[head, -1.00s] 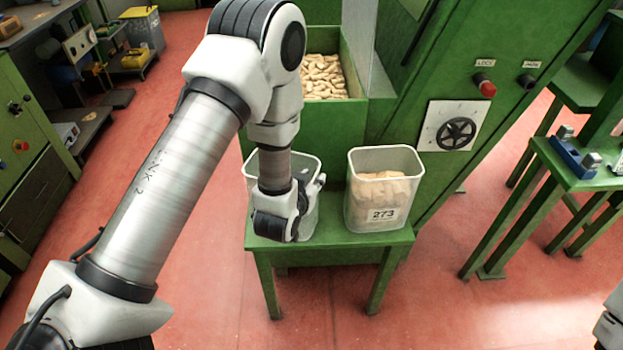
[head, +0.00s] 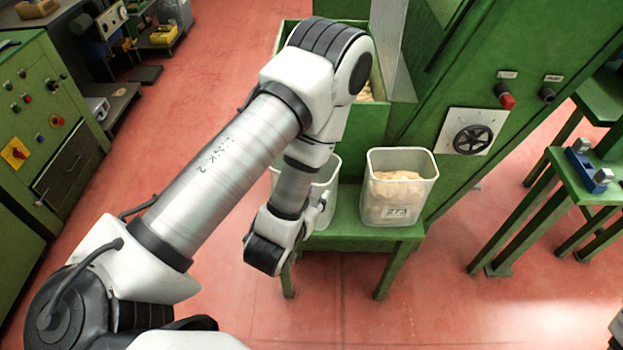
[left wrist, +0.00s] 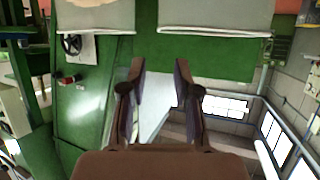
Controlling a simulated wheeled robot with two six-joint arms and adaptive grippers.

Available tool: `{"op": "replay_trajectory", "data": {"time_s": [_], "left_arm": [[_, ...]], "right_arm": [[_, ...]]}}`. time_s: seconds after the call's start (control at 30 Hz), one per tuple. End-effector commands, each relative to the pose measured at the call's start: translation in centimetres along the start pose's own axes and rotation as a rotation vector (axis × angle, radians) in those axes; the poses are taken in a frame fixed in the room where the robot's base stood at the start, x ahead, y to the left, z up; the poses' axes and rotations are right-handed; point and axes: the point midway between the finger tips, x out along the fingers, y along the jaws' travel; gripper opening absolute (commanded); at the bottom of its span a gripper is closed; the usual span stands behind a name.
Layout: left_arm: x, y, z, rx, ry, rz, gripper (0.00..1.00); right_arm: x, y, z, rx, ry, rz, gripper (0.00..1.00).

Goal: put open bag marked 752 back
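No label reading 752 is legible. A translucent container (head: 398,160) with tan contents stands upright at the right of the green stand (head: 345,236); its label looks like 273. A second translucent container (head: 325,195) stands left of it, largely hidden by my left arm; its label and contents are not visible. My left gripper (left wrist: 160,65) is open and empty in the left wrist view, with its fingers apart. In that upside-down view both containers are at the top, beyond the fingertips and apart from them. My right gripper is not in view.
A green machine with a handwheel (head: 473,139) and red button stands behind right. A green hopper (head: 366,122) of corks is behind the containers. A green bench (head: 580,170) stands right, a control cabinet (head: 45,130) left. Red floor is clear in front of the stand.

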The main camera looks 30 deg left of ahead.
Motion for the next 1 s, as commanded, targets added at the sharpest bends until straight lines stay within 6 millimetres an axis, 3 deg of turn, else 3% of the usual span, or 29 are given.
{"op": "replay_trajectory", "data": {"time_s": [0.13,0.23,0.33,0.43,0.5,0.57,0.7,1.0], "left_arm": [[-0.2,0.0,0.3,0.000,-0.006,0.000,0.31],[-0.2,-0.2,3.1,0.005,-0.120,-0.002,0.31],[-1.4,-0.5,9.5,0.020,-0.392,0.003,0.31],[-5.0,-0.8,16.6,0.050,-0.729,0.027,0.31],[-8.0,-1.0,20.1,0.073,-0.930,0.051,0.31],[-10.1,-1.1,21.9,0.089,-1.056,0.069,0.31],[-12.3,-1.3,23.3,0.106,-1.174,0.089,0.31],[-12.2,-1.3,23.3,0.106,-1.172,0.088,0.31]], "right_arm": [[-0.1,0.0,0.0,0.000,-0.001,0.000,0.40],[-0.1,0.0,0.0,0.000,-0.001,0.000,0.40],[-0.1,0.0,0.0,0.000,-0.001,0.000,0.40],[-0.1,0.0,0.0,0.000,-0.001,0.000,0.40],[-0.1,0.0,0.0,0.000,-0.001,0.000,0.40],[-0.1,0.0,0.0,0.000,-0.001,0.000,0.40],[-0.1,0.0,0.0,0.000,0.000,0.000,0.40],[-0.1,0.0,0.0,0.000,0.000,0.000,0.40]]}}
